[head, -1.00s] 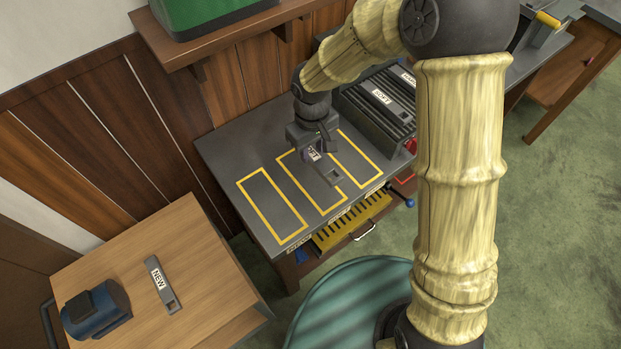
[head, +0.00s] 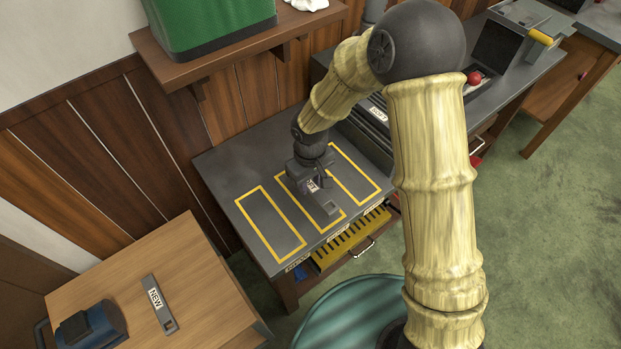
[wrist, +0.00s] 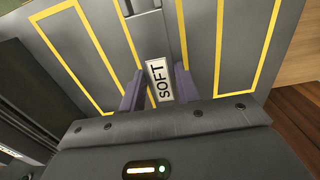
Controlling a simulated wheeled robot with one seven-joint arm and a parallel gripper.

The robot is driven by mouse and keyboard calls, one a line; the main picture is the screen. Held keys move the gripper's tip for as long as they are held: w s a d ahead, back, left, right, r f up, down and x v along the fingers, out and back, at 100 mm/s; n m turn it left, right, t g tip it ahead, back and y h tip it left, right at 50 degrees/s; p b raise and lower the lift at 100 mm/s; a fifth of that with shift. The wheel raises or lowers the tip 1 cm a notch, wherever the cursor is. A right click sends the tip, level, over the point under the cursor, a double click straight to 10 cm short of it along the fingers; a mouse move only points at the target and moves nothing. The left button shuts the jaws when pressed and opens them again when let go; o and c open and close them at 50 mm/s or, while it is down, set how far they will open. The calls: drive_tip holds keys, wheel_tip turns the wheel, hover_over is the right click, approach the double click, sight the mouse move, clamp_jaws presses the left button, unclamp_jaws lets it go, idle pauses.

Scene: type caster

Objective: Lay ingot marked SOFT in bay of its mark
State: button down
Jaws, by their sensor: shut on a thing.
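The ingot marked SOFT (wrist: 160,80) is a dark grey bar with a white label and a notch near one end. My gripper (wrist: 158,92) is shut on it, one finger on each side of the label. In the head view the ingot (head: 327,204) lies lengthwise over the middle yellow-outlined bay (head: 336,222). Whether it touches the bench top or hovers just above it, I cannot tell. The left bay (head: 270,225) and right bay (head: 356,176) are empty. A tag at the bench's front edge below the left bay seems to read NEW; the other bay marks are not readable.
Another ingot marked NEW (head: 158,304) lies on the wooden table (head: 200,275) beside a blue device (head: 92,328). A dark ribbed unit (head: 372,125) stands right of the bays. A drawer (head: 350,240) is open under the bench front. A shelf (head: 235,50) overhangs behind.

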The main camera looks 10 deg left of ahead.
sight(310, 185)
drive_tip(key=shift+f, duration=1.8)
drive_tip(key=c, duration=1.5)
unclamp_jaws()
drive_tip(key=shift+f, duration=0.15)
drive_tip(key=o, duration=0.5)
drive_tip(key=shift+s, duration=0.1)
